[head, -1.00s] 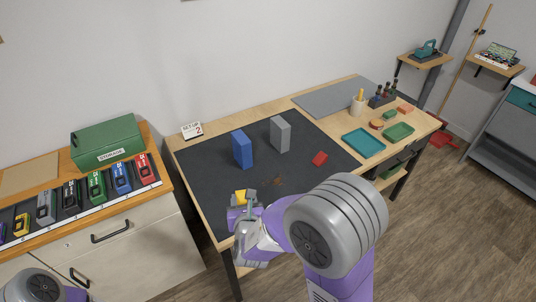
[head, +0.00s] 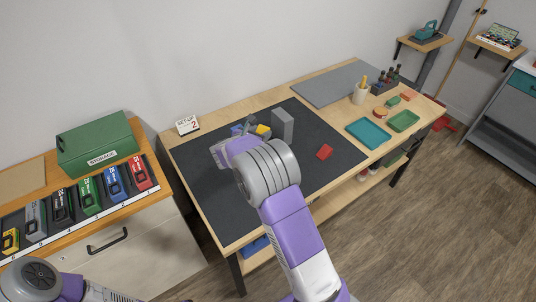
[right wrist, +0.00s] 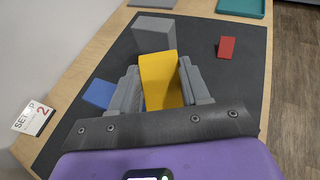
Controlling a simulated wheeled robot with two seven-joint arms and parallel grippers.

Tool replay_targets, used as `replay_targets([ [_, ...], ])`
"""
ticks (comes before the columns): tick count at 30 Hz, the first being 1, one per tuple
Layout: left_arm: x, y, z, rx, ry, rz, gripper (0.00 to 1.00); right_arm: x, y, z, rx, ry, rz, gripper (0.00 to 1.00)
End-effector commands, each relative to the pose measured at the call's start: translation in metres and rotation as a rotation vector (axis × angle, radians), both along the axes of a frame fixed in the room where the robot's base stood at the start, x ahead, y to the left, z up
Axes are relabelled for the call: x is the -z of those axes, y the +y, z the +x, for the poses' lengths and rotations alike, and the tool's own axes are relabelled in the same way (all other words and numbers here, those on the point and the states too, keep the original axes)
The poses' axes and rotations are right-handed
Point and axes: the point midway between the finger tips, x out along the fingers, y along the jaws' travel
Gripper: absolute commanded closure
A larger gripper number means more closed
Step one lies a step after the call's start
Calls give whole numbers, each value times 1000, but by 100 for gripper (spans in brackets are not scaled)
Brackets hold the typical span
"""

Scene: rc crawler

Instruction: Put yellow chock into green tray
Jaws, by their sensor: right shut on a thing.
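The yellow chock (head: 263,130) is between the fingers of my right gripper (head: 252,129), over the back part of the dark mat. The right wrist view shows the chock (right wrist: 160,78) with a grey finger of the right gripper (right wrist: 159,88) on each side, shut on it. The green tray (head: 404,121) lies on the bench's right part, well to the right of the gripper, and looks empty. My left arm shows at the bottom left, but its gripper is out of view.
A grey block (head: 283,125) stands just right of the chock. A blue block (right wrist: 98,93) is by the gripper's left side, mostly hidden in the head view. A red piece (head: 324,152) lies on the mat. A teal tray (head: 368,133) sits left of the green tray.

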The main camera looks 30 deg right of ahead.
Motion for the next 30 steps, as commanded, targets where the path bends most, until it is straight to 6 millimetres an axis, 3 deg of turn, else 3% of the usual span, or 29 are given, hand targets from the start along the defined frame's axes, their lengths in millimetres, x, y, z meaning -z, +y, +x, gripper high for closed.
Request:
replay_targets([
  [8, 1, 0, 0, 0, 0, 0, 57, 19, -19, 15, 83, 0, -2, 87],
  [11, 5, 0, 0, 0, 0, 0, 57, 36, -20, 15, 85, 3, -2, 87],
  [21, 24, 0, 0, 0, 0, 0, 57, 124, -19, 15, 84, 2, -1, 87],
  [24, 27, 0, 0, 0, 0, 0, 57, 140, -20, 15, 84, 0, -1, 87],
  [30, 29, 0, 0, 0, 0, 0, 57, 152, -19, 16, 83, -3, -1, 87],
])
